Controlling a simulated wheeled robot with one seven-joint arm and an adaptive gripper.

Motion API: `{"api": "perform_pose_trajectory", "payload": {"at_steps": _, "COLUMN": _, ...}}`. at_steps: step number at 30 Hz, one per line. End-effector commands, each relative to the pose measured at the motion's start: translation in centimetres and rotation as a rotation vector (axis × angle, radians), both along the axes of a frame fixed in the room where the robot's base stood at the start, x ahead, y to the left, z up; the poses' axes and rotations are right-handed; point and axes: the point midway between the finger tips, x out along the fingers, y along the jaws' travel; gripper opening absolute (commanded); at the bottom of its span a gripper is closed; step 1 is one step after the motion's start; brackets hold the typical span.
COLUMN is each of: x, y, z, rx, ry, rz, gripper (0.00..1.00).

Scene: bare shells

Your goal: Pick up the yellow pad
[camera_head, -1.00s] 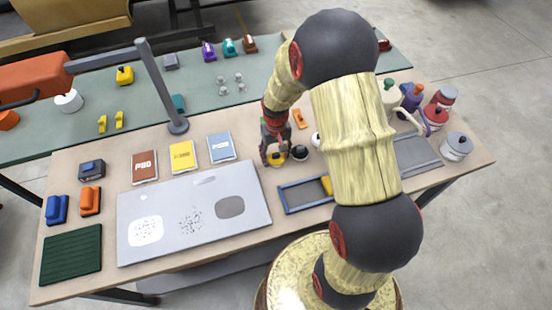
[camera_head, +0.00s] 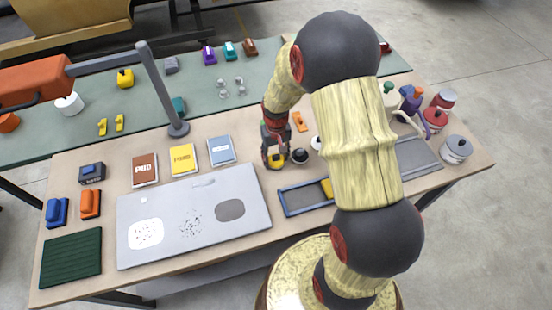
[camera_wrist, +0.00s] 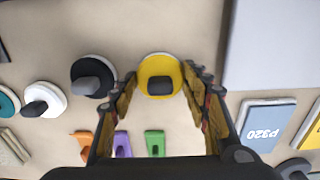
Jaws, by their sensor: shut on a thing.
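The yellow pad (camera_wrist: 159,92) is a round yellow disc with a pale rim and a dark knob handle (camera_wrist: 160,83), seen in the wrist view between my fingers. In the head view the yellow pad (camera_head: 277,160) shows low at my fingertips, partly hidden by them. My gripper (camera_head: 274,156) points down at the tan table and is shut on the yellow pad. In the wrist view my gripper's fingers (camera_wrist: 162,78) stand one on each side of it. I cannot tell whether the pad is clear of the table.
A black pad (camera_wrist: 93,76) and a white pad (camera_wrist: 44,100) sit close beside it. Orange, purple and green pieces (camera_wrist: 154,143) lie nearby. A blue booklet (camera_head: 221,149), a grey panel (camera_head: 160,205) and a blue-framed tray (camera_head: 300,196) surround the spot.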

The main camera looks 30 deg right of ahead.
Motion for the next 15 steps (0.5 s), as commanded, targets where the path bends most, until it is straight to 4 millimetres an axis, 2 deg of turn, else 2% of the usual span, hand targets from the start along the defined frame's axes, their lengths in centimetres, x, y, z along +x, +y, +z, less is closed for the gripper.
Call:
{"api": "perform_pose_trajectory", "payload": {"at_steps": 5, "x": 0.1, "y": 0.0, "z": 2.7, "rx": -0.001, "ry": -0.004, "rz": 0.0, "gripper": 0.21}}
{"api": "perform_pose_trajectory", "payload": {"at_steps": 15, "x": -4.7, "y": -3.2, "z": 9.0, "rx": -0.001, "ry": -0.003, "rz": -0.005, "gripper": 0.21}}
